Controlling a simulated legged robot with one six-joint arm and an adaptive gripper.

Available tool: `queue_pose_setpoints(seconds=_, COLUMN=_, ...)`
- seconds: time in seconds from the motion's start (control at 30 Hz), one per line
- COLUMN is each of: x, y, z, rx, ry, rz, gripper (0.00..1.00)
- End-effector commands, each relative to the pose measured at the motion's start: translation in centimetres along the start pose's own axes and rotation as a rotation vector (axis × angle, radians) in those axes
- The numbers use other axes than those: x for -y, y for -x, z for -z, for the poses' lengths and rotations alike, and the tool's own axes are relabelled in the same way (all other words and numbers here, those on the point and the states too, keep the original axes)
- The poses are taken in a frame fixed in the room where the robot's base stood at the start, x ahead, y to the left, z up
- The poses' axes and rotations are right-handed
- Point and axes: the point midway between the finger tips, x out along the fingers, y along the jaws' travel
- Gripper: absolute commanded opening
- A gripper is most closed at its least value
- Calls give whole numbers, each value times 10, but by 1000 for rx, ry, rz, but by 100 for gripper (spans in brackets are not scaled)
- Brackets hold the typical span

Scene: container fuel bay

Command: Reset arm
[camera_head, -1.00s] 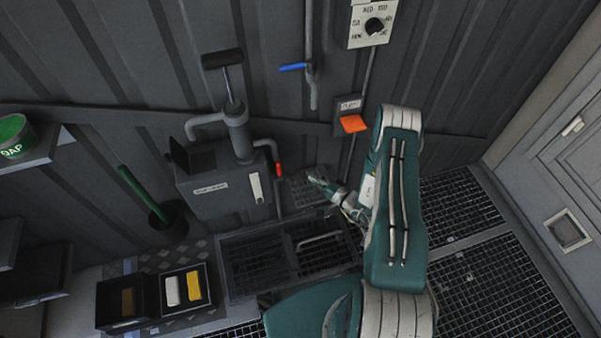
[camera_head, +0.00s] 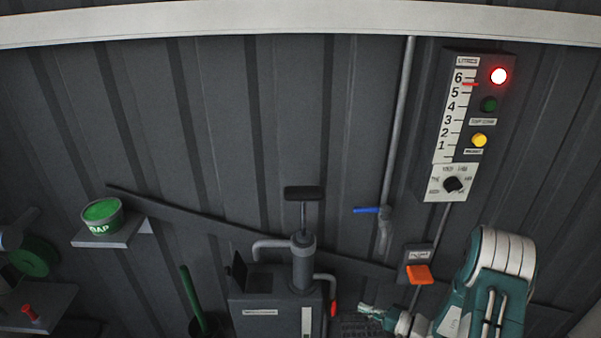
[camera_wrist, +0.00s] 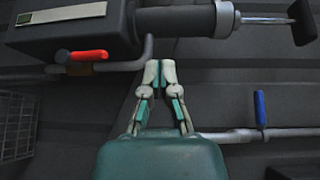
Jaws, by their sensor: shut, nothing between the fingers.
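My gripper (camera_head: 371,311) is at the lower right of the head view, beside the hand pump unit (camera_head: 278,306) and below the orange paddle switch. In the wrist view my gripper (camera_wrist: 159,68) is shut, its fingertips together with nothing between them. My teal and white arm (camera_head: 487,285) is partly cut off at the bottom right of the head view. In the wrist view the pump's red-handled lever (camera_wrist: 88,56) lies left of the fingertips, apart from them.
A gauge panel (camera_head: 466,110) with a lit red lamp and a dial hangs at upper right. A green soap tub (camera_head: 102,215) stands on a left shelf.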

Motion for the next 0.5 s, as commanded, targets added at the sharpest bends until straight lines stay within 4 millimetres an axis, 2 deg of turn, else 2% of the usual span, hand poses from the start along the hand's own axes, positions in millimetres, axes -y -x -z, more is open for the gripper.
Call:
queue_pose_setpoints(seconds=0.03, x=21, y=-5, z=-6, rx=57, ry=11, rz=-21, gripper=0)
queue_pose_setpoints(seconds=0.2, x=72, y=-15, z=-33, rx=231, ry=20, rz=-123, gripper=0)
queue_pose_setpoints(seconds=0.5, x=142, y=-14, z=-88, rx=453, ry=79, rz=-376, gripper=0)
